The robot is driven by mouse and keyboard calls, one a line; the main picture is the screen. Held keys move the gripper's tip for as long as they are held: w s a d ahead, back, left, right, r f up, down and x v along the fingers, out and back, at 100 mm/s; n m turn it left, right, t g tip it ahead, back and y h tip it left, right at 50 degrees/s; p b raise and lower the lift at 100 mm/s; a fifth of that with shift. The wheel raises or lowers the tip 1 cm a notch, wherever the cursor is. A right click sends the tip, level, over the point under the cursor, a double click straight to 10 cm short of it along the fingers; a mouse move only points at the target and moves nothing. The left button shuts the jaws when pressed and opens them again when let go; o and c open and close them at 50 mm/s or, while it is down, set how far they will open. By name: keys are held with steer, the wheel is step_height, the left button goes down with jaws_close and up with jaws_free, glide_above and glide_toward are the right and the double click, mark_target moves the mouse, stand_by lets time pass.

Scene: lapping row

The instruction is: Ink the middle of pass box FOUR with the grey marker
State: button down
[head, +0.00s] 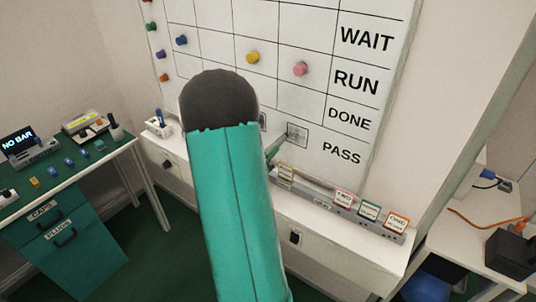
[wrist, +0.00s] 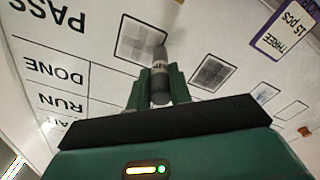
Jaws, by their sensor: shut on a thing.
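The grey marker (wrist: 159,88) is held upright between the two green fingers of my gripper (wrist: 160,76) in the wrist view, which shows the board upside down. Whether the tip touches the board I cannot tell. That box has grey shading inside, and no number on it is legible. It also shows in the head view (head: 297,135). A second pass box (wrist: 213,73) has a dark grey middle. In the head view my arm hides the marker and most pass boxes.
The board (head: 345,148) has WAIT, RUN, DONE and PASS rows, with coloured magnets such as the pink one (head: 300,69). A ledge with a card rack (head: 388,228) stands below it. A purple-edged THREE card (wrist: 285,30) is close in the wrist view. A green bench (head: 68,240) stands left.

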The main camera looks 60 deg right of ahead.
steer(key=shift+d, duration=0.2)
steer(key=shift+s, duration=0.1)
steer(key=shift+s+a, duration=0.6)
steer(key=shift+s, duration=3)
steer(key=shift+w+d+r, duration=0.2)
steer(key=shift+w, duration=1)
steer(key=shift+w+d+r, duration=0.15)
steer(key=shift+w+d, duration=0.1)
steer(key=shift+w, duration=1)
steer(key=shift+w+d+r, duration=0.2)
steer(key=shift+w, duration=1)
steer(key=shift+a+r, duration=0.15)
steer(key=shift+r, duration=0.35)
steer(key=s+a, duration=0.1)
steer(key=s, duration=0.6)
